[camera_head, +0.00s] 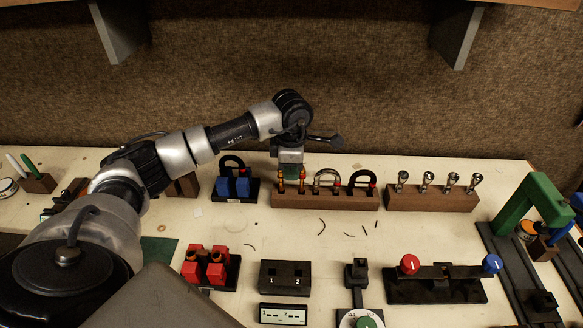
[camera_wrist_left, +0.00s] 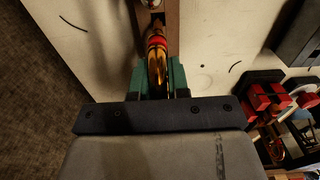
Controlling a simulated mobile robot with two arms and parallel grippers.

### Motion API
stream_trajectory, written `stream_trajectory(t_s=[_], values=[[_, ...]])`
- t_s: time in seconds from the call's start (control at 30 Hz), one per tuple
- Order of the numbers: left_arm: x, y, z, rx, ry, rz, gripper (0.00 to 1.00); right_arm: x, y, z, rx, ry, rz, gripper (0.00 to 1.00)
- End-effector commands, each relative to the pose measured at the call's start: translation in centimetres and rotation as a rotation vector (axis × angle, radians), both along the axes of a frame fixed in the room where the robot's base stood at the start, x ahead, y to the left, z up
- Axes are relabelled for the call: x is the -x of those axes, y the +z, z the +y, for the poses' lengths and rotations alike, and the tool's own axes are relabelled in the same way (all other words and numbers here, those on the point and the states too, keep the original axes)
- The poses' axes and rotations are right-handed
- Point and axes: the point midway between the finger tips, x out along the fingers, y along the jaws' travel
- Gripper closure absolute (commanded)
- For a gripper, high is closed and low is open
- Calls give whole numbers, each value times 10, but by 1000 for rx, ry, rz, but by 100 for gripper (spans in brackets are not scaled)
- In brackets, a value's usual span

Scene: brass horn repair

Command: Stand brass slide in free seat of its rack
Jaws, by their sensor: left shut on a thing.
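My left gripper (camera_head: 291,166) points down over the left end of the long wooden rack (camera_head: 325,202). It is shut on the brass slide (camera_head: 302,183), whose two legs show below the jaws. The legs are upright at the rack's left end; I cannot tell whether they are fully down in the seat. In the left wrist view the green fingers (camera_wrist_left: 160,82) flank the golden slide (camera_wrist_left: 157,66), which has a red band. A silver slide (camera_head: 327,174) and a black slide (camera_head: 362,177) stand farther right in the rack. My right gripper is not in view.
A wooden block with several silver mouthpieces (camera_head: 432,198) stands to the right. A blue-blocked stand (camera_head: 235,187) is close on the left. Red blocks (camera_head: 205,265), a black box (camera_head: 285,277) and a black fixture (camera_head: 435,287) stand in front. Bare bench with small dark scraps lies between.

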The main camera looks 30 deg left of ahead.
Motion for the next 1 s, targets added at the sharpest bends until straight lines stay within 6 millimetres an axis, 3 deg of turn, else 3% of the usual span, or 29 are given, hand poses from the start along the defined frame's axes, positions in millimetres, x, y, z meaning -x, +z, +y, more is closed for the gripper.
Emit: stream_trajectory(t_s=[0.9, 0.93, 1.0], values=[[0, -24, 0, 0, 0, 0, 100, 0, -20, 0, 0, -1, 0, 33], [0, -23, 0, 0, 0, 0, 81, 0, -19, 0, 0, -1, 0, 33], [0, -23, 0, 0, 0, 0, 70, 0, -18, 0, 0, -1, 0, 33]])
